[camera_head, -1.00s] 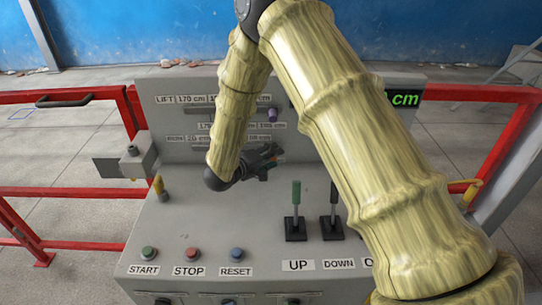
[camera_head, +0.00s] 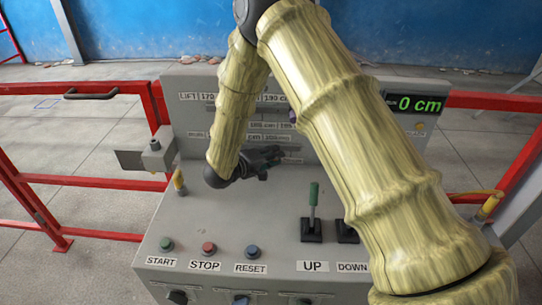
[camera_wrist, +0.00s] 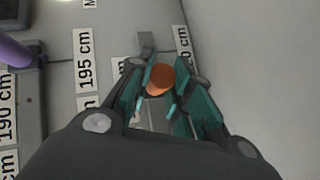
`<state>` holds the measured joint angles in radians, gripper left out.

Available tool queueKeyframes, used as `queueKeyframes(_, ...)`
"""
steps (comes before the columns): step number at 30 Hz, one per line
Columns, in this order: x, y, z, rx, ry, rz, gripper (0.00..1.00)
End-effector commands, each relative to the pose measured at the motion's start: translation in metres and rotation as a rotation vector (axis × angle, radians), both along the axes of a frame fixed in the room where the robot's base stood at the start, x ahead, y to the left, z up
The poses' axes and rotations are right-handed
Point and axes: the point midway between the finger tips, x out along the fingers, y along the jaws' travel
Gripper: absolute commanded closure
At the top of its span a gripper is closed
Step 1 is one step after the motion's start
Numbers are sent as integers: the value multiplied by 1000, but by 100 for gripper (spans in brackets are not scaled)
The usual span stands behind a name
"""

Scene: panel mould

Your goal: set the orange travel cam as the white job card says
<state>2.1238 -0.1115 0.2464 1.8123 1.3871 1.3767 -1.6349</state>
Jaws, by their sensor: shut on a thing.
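The orange travel cam (camera_wrist: 160,80) shows in the wrist view as a short orange peg between the teal fingers of my gripper (camera_wrist: 158,98). The fingers are closed on it from both sides. It sits by a grey rail, near labels including "195 cm" (camera_wrist: 84,62). In the head view my gripper (camera_head: 266,160) is at the upright panel (camera_head: 380,105), low on its face, and the orange cam cannot be made out there. I cannot see a white job card that I can read; my arm covers part of the panel.
A purple cam (camera_wrist: 14,52) is at the left of the wrist view. A green display (camera_head: 418,103) shows "0 cm", its left end hidden. The green UP lever (camera_head: 314,205) and START (camera_head: 167,244), STOP (camera_head: 209,248) and RESET (camera_head: 252,251) buttons stand on the desk. Red rails (camera_head: 90,181) flank it.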

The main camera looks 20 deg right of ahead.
Motion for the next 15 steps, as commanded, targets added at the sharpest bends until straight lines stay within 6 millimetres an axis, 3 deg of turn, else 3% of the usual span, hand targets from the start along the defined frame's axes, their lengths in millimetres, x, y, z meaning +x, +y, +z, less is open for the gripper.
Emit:
queueKeyframes(6,2,-2,2,-1,-5,-2,100)
queueKeyframes(7,2,-2,2,-2,-5,-2,74)
queueKeyframes(9,2,-2,2,-2,-5,-2,61)
queueKeyframes(10,2,-2,2,-2,-5,-2,57)
queueKeyframes(15,1,-1,1,-1,-4,-2,57)
